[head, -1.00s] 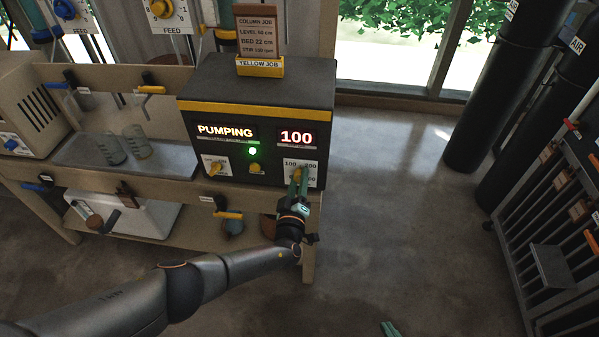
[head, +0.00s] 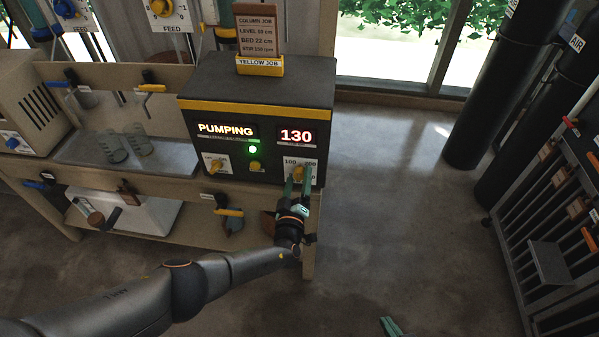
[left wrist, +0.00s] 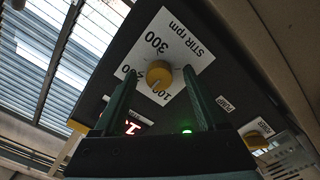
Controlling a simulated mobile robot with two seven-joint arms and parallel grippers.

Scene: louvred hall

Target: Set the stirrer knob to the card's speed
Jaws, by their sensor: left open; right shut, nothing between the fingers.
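The stirrer knob (head: 299,173) is yellow, on a white dial plate at the right of the dark control box (head: 250,92). It also shows in the left wrist view (left wrist: 159,74) under a "STIR rpm" label. The display (head: 296,136) above it reads 130. The card (head: 256,33) on top has a STIR rpm line whose digits are too small to read surely; its yellow holder says "YELLOW JOB". My left gripper (head: 299,170) is open, its green fingers on either side of the knob, contact unclear. My right gripper (head: 390,327) is shut and empty at the bottom edge.
The box also has a lit "PUMPING" display (head: 225,131), a green lamp (head: 252,149) and two more yellow knobs (head: 216,166) (head: 254,166). Beakers (head: 113,148) stand in a tray at left. A rack (head: 560,230) and black columns stand at right. The floor between is clear.

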